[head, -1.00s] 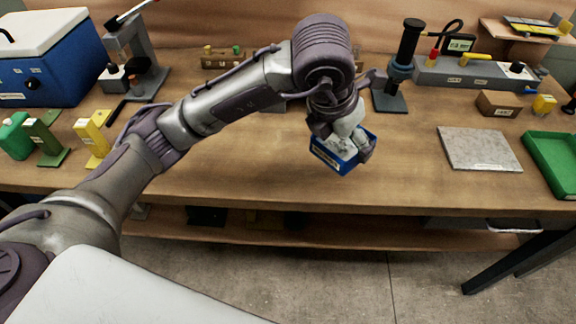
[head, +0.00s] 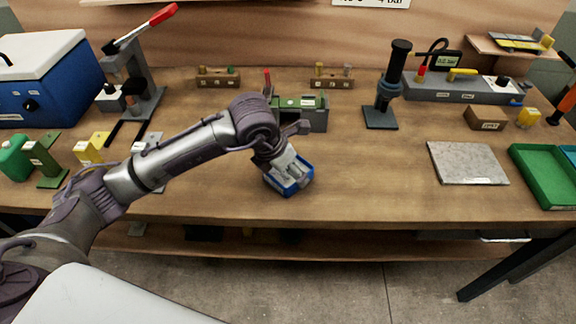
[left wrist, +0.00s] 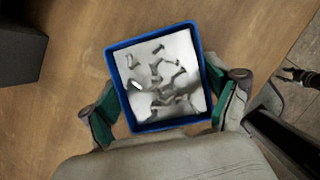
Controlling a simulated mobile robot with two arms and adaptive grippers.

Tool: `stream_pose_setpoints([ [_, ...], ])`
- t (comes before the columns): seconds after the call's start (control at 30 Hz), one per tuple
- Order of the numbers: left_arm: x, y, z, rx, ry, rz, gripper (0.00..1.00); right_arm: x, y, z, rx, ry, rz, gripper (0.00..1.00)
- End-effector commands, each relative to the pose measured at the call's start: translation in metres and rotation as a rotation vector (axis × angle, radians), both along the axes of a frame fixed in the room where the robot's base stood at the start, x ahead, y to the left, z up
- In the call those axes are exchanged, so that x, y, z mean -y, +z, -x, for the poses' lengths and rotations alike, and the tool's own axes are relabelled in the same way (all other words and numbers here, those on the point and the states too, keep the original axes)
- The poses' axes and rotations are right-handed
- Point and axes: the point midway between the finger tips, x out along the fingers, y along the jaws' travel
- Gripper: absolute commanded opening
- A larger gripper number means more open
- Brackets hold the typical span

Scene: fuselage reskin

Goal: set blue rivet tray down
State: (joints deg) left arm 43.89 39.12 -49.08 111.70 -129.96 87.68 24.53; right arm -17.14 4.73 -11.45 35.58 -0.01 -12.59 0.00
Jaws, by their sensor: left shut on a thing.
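The blue rivet tray (head: 291,187) is a small open box with a blue rim and a pale inside. It is at or just above the front middle of the wooden workbench; I cannot tell whether it touches. In the left wrist view the tray (left wrist: 111,88) holds several loose grey rivets. My left gripper (head: 287,172) is shut on the tray, with its green-padded fingers on opposite sides in the left wrist view (left wrist: 165,112). My right gripper is not in view.
The bench (head: 370,190) is bare around the tray. A green-topped fixture (head: 300,113) stands behind it. A grey plate (head: 467,163) and a green tray (head: 545,175) lie to the right. The bench's front edge is close by.

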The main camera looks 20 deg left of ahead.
Motion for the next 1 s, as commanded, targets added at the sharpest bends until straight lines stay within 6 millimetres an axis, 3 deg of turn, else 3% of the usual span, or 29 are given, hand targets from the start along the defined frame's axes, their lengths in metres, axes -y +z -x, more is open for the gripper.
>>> stream_pose_setpoints([
  [0.3, 0.001, -0.003, 0.0, 0.002, 0.0, 0.001, 0.45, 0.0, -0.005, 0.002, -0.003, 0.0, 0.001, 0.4],
  [0.33, 0.0, -0.003, 0.0, 0.001, 0.0, 0.0, 0.9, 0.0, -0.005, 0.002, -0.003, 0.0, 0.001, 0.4],
  [0.4, 0.0, -0.002, 0.0, 0.001, 0.0, 0.0, 1.0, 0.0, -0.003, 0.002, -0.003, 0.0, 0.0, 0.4],
  [0.77, 0.0, 0.0, 0.0, 0.001, 0.0, 0.0, 1.0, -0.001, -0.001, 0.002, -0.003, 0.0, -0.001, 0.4],
  [0.87, -0.001, 0.006, 0.001, 0.003, 0.0, 0.001, 1.0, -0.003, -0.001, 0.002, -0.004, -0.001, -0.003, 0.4],
  [1.0, -0.005, 0.028, 0.009, 0.006, 0.0, 0.0, 1.0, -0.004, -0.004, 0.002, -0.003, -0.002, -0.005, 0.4],
])
